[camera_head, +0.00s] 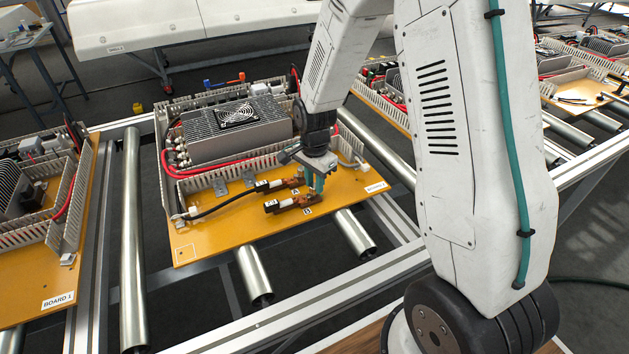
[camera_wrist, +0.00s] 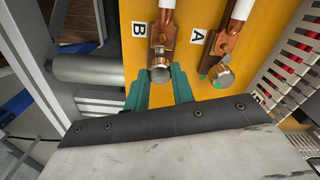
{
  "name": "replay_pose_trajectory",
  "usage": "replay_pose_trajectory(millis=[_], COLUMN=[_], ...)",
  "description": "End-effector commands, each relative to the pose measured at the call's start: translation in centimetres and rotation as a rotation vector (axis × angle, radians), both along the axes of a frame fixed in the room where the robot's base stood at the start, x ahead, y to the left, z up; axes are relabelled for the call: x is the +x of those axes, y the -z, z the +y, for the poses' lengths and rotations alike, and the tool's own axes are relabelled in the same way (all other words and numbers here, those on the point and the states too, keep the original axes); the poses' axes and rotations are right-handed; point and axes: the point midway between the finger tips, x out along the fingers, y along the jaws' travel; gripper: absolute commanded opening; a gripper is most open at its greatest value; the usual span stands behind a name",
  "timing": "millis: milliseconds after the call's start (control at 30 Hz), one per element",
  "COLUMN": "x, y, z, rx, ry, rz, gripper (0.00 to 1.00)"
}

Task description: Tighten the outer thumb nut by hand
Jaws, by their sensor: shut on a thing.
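The outer thumb nut (camera_wrist: 160,74) is a round metal nut on the copper lug (camera_wrist: 162,38) beside label B. My gripper (camera_wrist: 161,90) has its two teal fingers on either side of this nut and is shut on it. In the head view my gripper (camera_head: 317,184) points down over the copper terminals, and its fingers hide the nut there. A second thumb nut (camera_wrist: 222,76) sits on the copper lug beside label A, apart from the fingers, with a green spot next to it.
The terminals are on an orange board (camera_head: 225,240) with slotted wiring duct (camera_head: 235,166) and a grey finned unit (camera_head: 235,130) behind them. A black cable (camera_head: 228,203) runs to lug A. The board rests on metal rollers (camera_head: 253,275).

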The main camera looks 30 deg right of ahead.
Motion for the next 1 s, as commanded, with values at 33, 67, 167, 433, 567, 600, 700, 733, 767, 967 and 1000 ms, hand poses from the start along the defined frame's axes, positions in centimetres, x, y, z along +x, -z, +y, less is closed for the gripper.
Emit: replay_pose_trajectory(millis=[33,67,167,433,567,600,700,733,767,967,1000], x=[0.26,0.27,0.26,0.27,0.28,0.28,0.28,0.28,0.28,0.29,0.29], y=[-0.21,-0.21,-0.22,-0.22,-0.22,-0.22,-0.22,-0.22,-0.23,-0.23,-0.23], z=[0.01,0.0,0.01,0.01,0.01,0.01,0.01,0.01,0.01,0.02,0.02], rx=[0.0,0.0,0.0,0.001,0.001,0.001,0.001,0.001,0.002,0.002,0.002], ry=[0.044,0.073,0.166,0.388,0.469,0.49,0.534,0.544,0.554,0.594,0.598], rz=[-0.007,-0.007,-0.007,-0.007,-0.008,-0.008,-0.008,-0.008,-0.008,-0.007,-0.007], gripper=[0.02,0.02,0.02,0.02,0.02,0.02,0.02,0.02,0.02,0.02,0.02])
